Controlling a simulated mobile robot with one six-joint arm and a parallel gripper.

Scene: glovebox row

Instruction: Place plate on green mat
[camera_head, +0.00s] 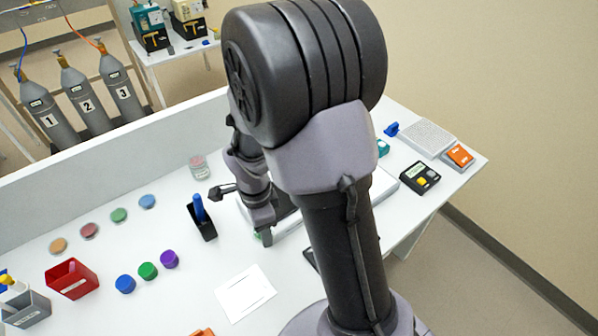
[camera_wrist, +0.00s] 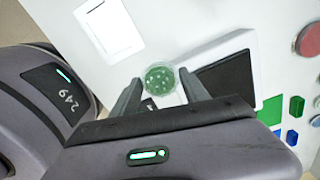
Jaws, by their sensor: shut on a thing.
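A round, clear plate with green spots (camera_wrist: 160,77) sits between the two fingers of my gripper (camera_wrist: 160,92) in the wrist view. My gripper is shut on it, above the white bench. A flat green patch (camera_wrist: 269,111), which looks like the green mat, lies right of the gripper in the wrist view, partly cut off by my gripper body. In the head view my gripper (camera_head: 262,228) is low over the bench beyond my arm. The plate is not clear there, and my arm hides the mat's area.
A white-framed dark panel (camera_wrist: 226,77) lies just right of the plate. A black holder with a blue pen (camera_head: 201,221) stands left of the gripper. White paper (camera_head: 245,292), coloured caps (camera_head: 148,271) and several dishes (camera_head: 119,215) lie left. A keypad device (camera_head: 420,177) sits right.

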